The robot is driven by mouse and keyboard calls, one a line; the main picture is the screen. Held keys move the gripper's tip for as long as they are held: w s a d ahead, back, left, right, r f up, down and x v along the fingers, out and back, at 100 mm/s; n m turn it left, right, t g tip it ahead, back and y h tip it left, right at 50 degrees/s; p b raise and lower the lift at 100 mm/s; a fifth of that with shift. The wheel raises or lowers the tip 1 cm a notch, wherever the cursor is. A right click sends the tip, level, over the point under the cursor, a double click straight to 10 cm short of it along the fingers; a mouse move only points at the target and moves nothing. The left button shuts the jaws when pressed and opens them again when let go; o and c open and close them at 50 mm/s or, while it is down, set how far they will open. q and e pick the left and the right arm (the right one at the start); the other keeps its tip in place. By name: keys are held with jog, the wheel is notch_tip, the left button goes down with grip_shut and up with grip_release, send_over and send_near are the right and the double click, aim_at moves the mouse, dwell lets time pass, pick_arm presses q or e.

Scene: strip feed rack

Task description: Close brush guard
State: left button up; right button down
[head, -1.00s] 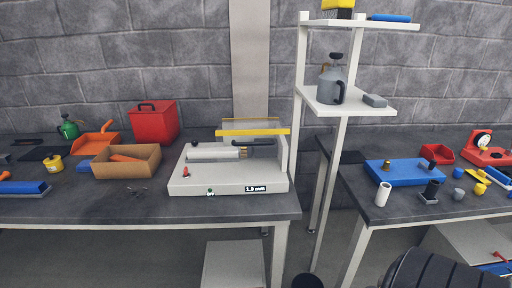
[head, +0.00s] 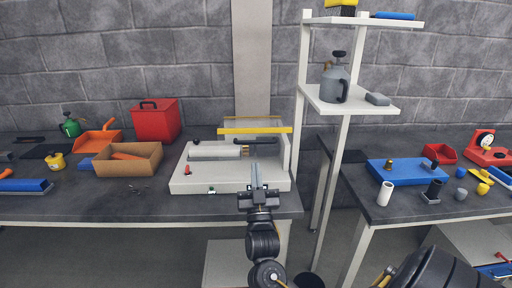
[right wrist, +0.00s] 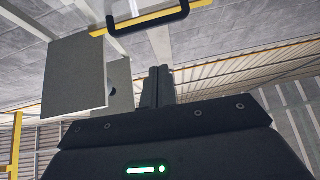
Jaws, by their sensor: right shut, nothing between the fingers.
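The brush guard is a clear panel (head: 250,122) with a yellow front edge (head: 232,130). It stands raised at the back of the white brush machine (head: 205,181), above a grey roller (head: 213,152) and a black handle (head: 262,141). In the right wrist view the black handle (right wrist: 150,20) and yellow edge (right wrist: 200,4) show at the top. My right gripper (head: 257,174) is in front of the machine's right part, pointing up toward the handle. Its fingers are shut and empty, apart from the handle in the wrist view. My left gripper is not in view.
A cardboard box (head: 127,170) and a red canister (head: 157,121) stand left of the machine. A white shelf post (head: 297,105) rises close on its right, with a grey jug (head: 335,82) on its shelf. A blue block (head: 407,172) lies on the right table.

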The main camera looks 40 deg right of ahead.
aim_at(256, 142)
jog(key=shift+m+h, duration=0.4)
jog(key=shift+h, duration=0.3)
jog(key=p+x, duration=0.1)
jog(key=x, duration=0.2)
jog(key=f+p+x, duration=0.1)
jog(key=x, duration=0.2)
jog(key=d+p+x, duration=0.1)
jog(key=x, duration=0.3)
jog(key=shift+w+d+f, duration=0.1)
jog(key=shift+w+f, duration=0.15)
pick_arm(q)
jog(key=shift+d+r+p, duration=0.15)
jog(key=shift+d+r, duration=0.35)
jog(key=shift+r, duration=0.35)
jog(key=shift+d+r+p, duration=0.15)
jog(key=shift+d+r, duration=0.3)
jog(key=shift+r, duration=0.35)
pick_arm(e)
jog(key=shift+w+d+f, duration=0.1)
jog(key=shift+f, duration=0.45)
